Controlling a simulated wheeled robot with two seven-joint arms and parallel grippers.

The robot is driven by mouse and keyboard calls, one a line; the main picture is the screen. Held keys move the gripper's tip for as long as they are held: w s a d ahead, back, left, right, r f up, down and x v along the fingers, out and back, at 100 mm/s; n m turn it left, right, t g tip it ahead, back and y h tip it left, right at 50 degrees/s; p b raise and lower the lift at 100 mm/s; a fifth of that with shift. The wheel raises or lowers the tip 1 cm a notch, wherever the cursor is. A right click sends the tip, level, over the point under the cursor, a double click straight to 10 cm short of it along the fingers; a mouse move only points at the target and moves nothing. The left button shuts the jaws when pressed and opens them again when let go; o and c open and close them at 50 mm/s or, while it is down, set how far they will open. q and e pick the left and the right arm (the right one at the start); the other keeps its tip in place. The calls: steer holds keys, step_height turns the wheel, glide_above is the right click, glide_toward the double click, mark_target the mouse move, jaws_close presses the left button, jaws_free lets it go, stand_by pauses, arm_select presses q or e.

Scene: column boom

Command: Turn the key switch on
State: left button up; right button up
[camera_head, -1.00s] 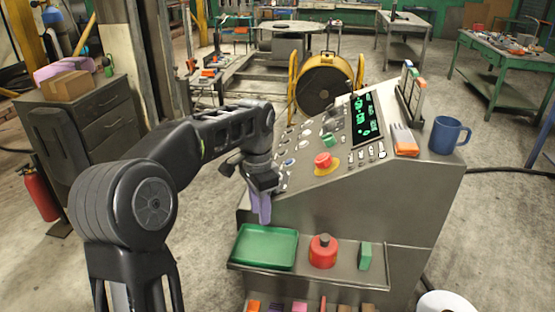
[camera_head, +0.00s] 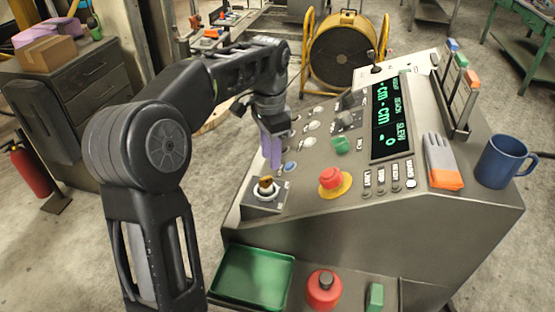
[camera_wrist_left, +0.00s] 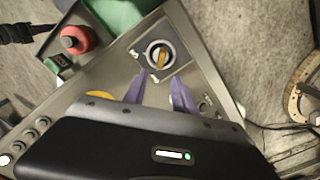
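The key switch (camera_head: 266,188) is a brass-yellow key piece in a round ring on a square grey plate, at the console's near left corner. It also shows in the left wrist view (camera_wrist_left: 160,56), just beyond the fingertips. My left gripper (camera_head: 272,162) has purple fingers pointing down over the panel, behind the switch in the head view. In the left wrist view its two fingers (camera_wrist_left: 160,84) are apart, with nothing between them. They look clear of the key. My right gripper is not in view.
The sloped console (camera_head: 460,205) carries a red stop button (camera_head: 330,177), a green button (camera_head: 341,145), a display (camera_head: 391,115), a glove (camera_head: 440,160) and a blue mug (camera_head: 503,160). A green tray (camera_head: 252,278) and red canister (camera_head: 323,289) sit on the shelf below.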

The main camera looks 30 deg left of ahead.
mark_target(271, 176)
arm_select(q)
steer(key=shift+s+r, duration=0.15)
steer(key=shift+f+p, duration=0.5)
steer(key=shift+f, duration=3.45)
jaws_close()
